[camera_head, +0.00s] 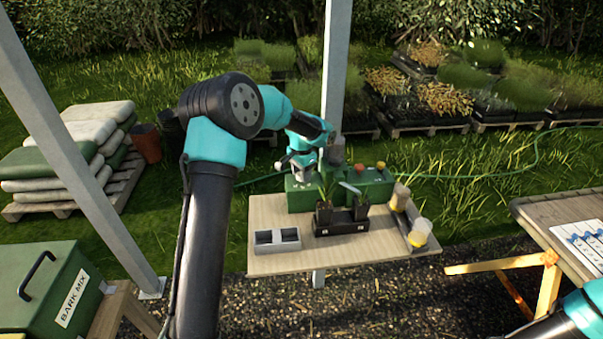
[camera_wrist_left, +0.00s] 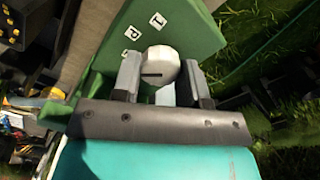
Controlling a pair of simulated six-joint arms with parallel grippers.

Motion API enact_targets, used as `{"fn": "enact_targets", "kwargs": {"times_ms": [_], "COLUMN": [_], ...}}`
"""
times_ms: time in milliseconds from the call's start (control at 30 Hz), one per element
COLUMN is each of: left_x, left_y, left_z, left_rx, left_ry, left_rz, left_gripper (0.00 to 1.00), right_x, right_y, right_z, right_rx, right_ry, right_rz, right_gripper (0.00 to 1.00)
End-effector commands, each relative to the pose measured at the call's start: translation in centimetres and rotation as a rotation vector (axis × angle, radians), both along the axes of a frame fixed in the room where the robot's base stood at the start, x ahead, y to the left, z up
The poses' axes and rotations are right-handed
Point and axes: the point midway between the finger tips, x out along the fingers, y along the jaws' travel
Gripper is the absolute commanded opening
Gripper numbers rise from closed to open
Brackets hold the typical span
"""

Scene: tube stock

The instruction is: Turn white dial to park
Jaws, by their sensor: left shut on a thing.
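The white dial (camera_wrist_left: 160,66) sits on a green control box (camera_wrist_left: 193,32), between the two fingers of my left gripper (camera_wrist_left: 158,82). The fingers are closed on the dial's sides. A dark line on the dial's face runs toward the left in the wrist view. White labels stand beyond it on the green panel: a P (camera_wrist_left: 131,33) and what looks like a 1 (camera_wrist_left: 158,20). In the head view my left gripper (camera_head: 299,172) is over the left part of the green box (camera_head: 299,199), and the dial is hidden there. My right gripper is out of view.
The wooden table (camera_head: 345,262) also holds a grey two-cell tray (camera_head: 277,240), a black rack (camera_head: 341,228) with dark plant pots, and a tilted holder with yellowish cups (camera_head: 419,232) at right. A grey post (camera_head: 336,70) rises behind it. The table's front is clear.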

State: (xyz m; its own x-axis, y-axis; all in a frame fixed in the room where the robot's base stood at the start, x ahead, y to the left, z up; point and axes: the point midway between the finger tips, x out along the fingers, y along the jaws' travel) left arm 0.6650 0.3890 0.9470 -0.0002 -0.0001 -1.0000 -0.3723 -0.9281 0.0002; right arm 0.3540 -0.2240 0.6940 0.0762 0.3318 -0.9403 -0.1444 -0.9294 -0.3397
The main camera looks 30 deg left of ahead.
Motion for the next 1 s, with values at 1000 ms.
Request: {"fn": "enact_targets", "kwargs": {"times_ms": [1000], "left_x": [-0.03], "left_y": [-0.05], "left_z": [0.06], "left_rx": [0.000], "left_ry": [-0.001], "left_rz": [-0.689], "left_gripper": [0.16], "right_x": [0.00], "right_y": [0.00], "right_z": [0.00], "right_rx": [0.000], "right_ry": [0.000], "right_rz": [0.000], "right_gripper": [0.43]}}
